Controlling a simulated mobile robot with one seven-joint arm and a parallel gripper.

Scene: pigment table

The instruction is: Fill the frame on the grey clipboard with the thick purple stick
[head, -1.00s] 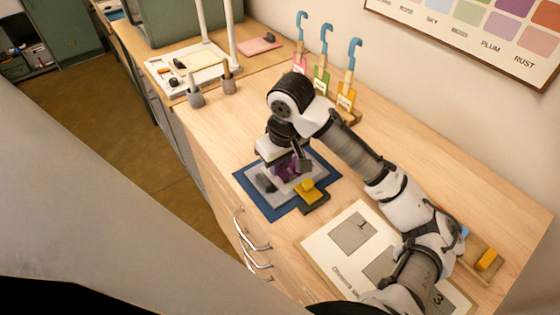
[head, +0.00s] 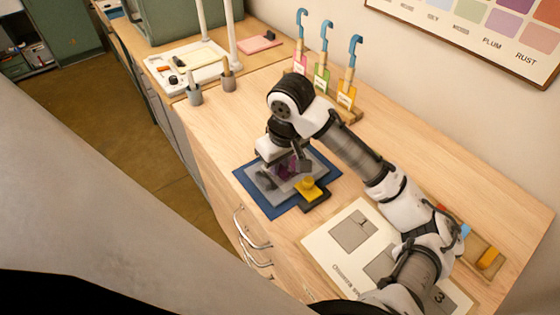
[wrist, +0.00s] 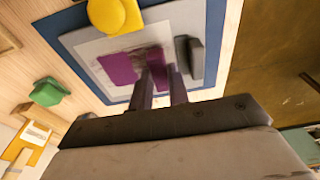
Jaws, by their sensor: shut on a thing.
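The grey clipboard (head: 258,172) lies on a dark blue mat (head: 273,208) near the table's front edge. In the wrist view the clipboard's light paper (wrist: 92,50) carries purple colour (wrist: 120,68), streaky near the fingers, with pale paper showing around it. My gripper (head: 288,168) points down over the paper. In the wrist view its two fingers (wrist: 160,85) are close together at the purple area. It is shut on the thick purple stick, which the fingers mostly hide. I cannot tell exactly where the tip touches.
A numbered card (head: 325,240) lies to the right. Blue-hooked tools (head: 326,50) stand behind. Grey cups (head: 195,95) stand back left.

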